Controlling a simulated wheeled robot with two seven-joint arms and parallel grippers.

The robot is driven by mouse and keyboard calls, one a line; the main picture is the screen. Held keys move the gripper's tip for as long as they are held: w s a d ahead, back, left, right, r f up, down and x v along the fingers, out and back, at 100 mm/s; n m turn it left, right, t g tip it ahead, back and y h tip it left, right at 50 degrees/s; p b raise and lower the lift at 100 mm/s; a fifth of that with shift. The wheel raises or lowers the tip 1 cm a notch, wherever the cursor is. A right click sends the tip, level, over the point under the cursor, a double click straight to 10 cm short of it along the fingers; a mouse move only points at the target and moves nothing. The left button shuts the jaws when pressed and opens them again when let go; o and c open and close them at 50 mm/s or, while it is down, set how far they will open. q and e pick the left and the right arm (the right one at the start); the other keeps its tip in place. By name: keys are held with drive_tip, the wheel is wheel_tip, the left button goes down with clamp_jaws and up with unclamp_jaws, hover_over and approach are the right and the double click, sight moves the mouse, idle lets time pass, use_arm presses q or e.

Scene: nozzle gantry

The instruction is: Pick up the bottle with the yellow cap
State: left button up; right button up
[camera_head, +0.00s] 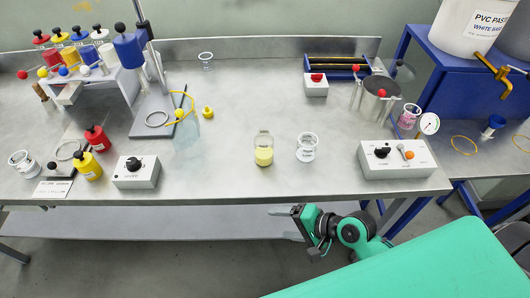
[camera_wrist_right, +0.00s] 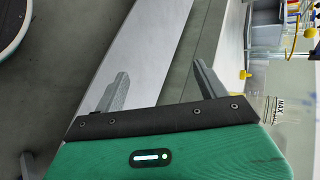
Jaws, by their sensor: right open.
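A clear, bluish squeeze bottle (camera_head: 186,138) with a yellow cap and a curved yellow spout stands upright on the steel table, left of centre. My left gripper is not in view.
Behind the bottle stands a blue-headed stand (camera_head: 152,100). A small yellow object (camera_head: 207,112) lies right of the bottle. A jar of yellow contents (camera_head: 264,156) and a clear beaker (camera_head: 307,149) stand near the front. A control box (camera_head: 135,177) stands at front left.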

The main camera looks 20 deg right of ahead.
drive_tip(key=w+r+m, duration=0.1)
drive_tip(key=m, duration=0.1)
drive_tip(key=w+r+m+t+y, duration=0.1)
drive_tip(key=r+m, duration=0.1)
drive_tip(key=w+d+r+m+t+y, duration=0.1)
drive_tip(key=r+m, duration=0.1)
drive_tip(key=shift+w+r+m, duration=0.1)
drive_tip(key=shift+w+m, duration=0.2)
drive_tip(key=shift+m, duration=0.1)
drive_tip(key=m+t, duration=0.5)
drive_tip(key=m, duration=0.7)
approach(271, 152)
drive_tip(key=shift+w+a, duration=0.25)
drive_tip(key=shift+a, duration=0.05)
drive_tip(key=shift+w+a, duration=0.1)
drive_tip(key=shift+w, duration=0.15)
drive_tip(key=p+x, duration=0.2)
drive_tip(key=x, duration=0.6)
drive_tip(key=shift+p, duration=0.35)
drive_tip(key=x, duration=0.2)
drive_tip(key=p+x, duration=0.1)
drive_tip(key=x, duration=0.1)
drive_tip(key=shift+w, duration=0.4)
drive_tip(key=shift+w+a, duration=0.2)
drive_tip(key=shift+w, duration=0.05)
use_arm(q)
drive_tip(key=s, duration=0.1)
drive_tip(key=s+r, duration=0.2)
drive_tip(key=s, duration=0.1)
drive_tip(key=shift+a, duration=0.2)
